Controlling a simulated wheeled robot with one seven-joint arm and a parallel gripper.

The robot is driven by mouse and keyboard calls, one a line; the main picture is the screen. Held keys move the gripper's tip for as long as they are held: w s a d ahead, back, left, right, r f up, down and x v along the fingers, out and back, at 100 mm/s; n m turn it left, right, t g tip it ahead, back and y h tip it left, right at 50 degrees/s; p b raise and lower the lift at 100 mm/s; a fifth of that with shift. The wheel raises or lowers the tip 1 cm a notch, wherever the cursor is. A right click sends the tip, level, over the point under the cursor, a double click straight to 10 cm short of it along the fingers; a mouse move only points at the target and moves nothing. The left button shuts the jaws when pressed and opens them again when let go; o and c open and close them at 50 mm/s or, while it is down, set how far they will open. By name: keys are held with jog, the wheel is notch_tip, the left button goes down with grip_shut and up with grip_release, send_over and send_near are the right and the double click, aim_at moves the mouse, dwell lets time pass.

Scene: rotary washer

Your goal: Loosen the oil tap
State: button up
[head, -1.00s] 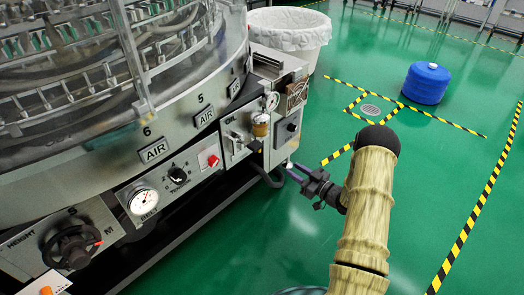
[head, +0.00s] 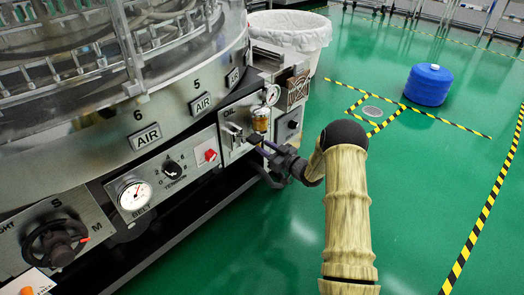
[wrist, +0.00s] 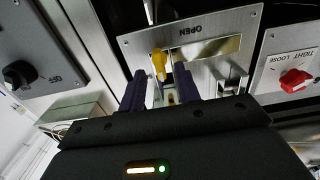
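The oil panel (head: 238,128) is on the side of the machine. A small amber oil cup (head: 260,121) with a gauge above it stands out from it. My gripper (head: 258,146) is at the panel, just below the cup. The dark tap handle seen there earlier is now mostly hidden by my fingers. In the wrist view the fingers of my gripper (wrist: 160,88) are apart. A yellow part (wrist: 159,64) shows between and just beyond their tips. I cannot tell whether they touch anything.
A red tight/loose knob (wrist: 296,82) and a black knob (wrist: 19,74) sit on neighbouring panels. A lined white bin (head: 292,35) stands behind the machine's corner. A blue drum (head: 428,84) is on the floor. The green floor to the right is open.

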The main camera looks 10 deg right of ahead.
jog(key=shift+b+x, duration=0.3)
jog(key=shift+x, duration=0.9)
jog(key=shift+c, duration=0.2)
grip_shut()
